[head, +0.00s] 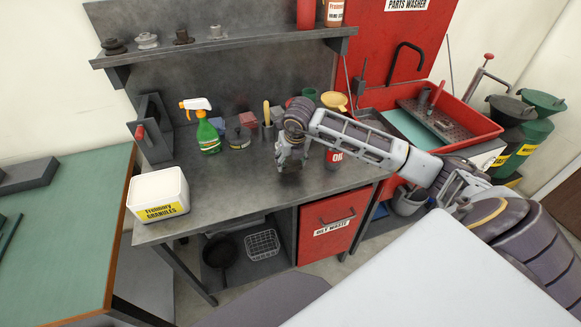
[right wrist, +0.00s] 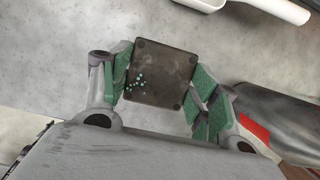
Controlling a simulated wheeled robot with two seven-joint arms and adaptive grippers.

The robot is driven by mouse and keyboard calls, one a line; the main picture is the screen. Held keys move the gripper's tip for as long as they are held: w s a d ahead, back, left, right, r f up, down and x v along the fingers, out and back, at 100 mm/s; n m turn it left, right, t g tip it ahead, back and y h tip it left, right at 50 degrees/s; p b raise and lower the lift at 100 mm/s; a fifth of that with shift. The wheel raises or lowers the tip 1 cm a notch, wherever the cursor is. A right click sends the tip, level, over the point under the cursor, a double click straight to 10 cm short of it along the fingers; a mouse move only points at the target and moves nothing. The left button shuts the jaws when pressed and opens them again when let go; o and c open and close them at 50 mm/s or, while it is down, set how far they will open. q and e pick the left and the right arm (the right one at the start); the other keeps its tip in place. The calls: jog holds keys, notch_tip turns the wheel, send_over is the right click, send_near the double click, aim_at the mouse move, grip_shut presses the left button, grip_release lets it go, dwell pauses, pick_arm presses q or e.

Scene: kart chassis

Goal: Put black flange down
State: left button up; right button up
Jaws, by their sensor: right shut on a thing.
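The black flange (right wrist: 160,72) shows in the right wrist view as a dark square plate with rounded corners and a cluster of pale green specks. My right gripper (right wrist: 160,85) is shut on it, with green finger pads against its left and right sides. In the head view my right gripper (head: 287,163) points down over the front middle of the grey workbench (head: 235,188). The flange is hard to make out there, and I cannot tell whether it touches the bench. My left gripper is in neither view.
A spray bottle (head: 206,128) and several small containers stand behind the gripper. A red oil can (head: 334,158) is close at its right. A white granules box (head: 158,193) stands at the bench's left end. Small flanges sit on the upper shelf (head: 235,43). Bench between box and gripper is clear.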

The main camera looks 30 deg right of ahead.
aim_at(291, 163)
jog(key=shift+f, duration=1.65)
jog(key=shift+f, duration=0.15)
jog(key=o, duration=1.6)
jog(key=v, duration=1.2)
jog(key=shift+s, duration=0.15)
